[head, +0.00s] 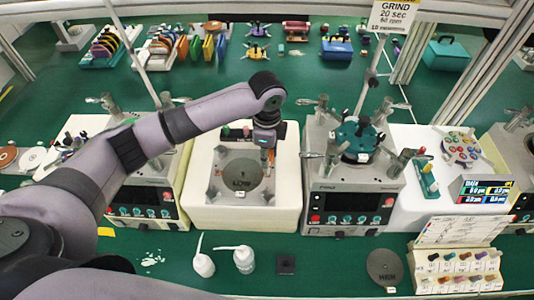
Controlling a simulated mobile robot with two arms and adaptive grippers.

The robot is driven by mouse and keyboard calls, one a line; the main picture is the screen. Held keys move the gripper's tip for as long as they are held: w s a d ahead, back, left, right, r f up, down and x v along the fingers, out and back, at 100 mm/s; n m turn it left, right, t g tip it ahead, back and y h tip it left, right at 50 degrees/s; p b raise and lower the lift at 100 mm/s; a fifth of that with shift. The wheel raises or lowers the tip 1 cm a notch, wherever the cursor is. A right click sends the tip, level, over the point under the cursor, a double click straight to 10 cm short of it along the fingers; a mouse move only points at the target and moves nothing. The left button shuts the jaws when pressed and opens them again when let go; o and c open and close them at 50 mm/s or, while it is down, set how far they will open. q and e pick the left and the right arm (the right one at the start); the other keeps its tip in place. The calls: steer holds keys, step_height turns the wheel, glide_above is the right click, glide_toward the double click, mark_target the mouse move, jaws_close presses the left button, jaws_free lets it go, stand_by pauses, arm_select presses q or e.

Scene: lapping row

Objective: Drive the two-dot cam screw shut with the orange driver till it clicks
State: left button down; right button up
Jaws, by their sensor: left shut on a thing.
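My left gripper (267,138) reaches over the white block in the middle and points down. It is shut on the orange driver (270,156), of which only a small orange part shows below the fingers. The driver's tip is over the right back part of a grey square plate (223,187) with a dark round disc (241,174) on it. Small screws sit around the plate, but their dots are too small to read, so I cannot tell the two-dot cam screw apart. Whether the tip touches a screw is hidden. My right gripper is not in view.
A lapping machine (350,200) with a teal top stands right of the white block (288,190); another machine (145,205) stands left. Two white bottles (244,260), a small black square (286,264) and a grey disc (384,267) lie in front. Green table is free between them.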

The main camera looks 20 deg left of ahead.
arm_select(q)
steer(key=shift+r, duration=2.25)
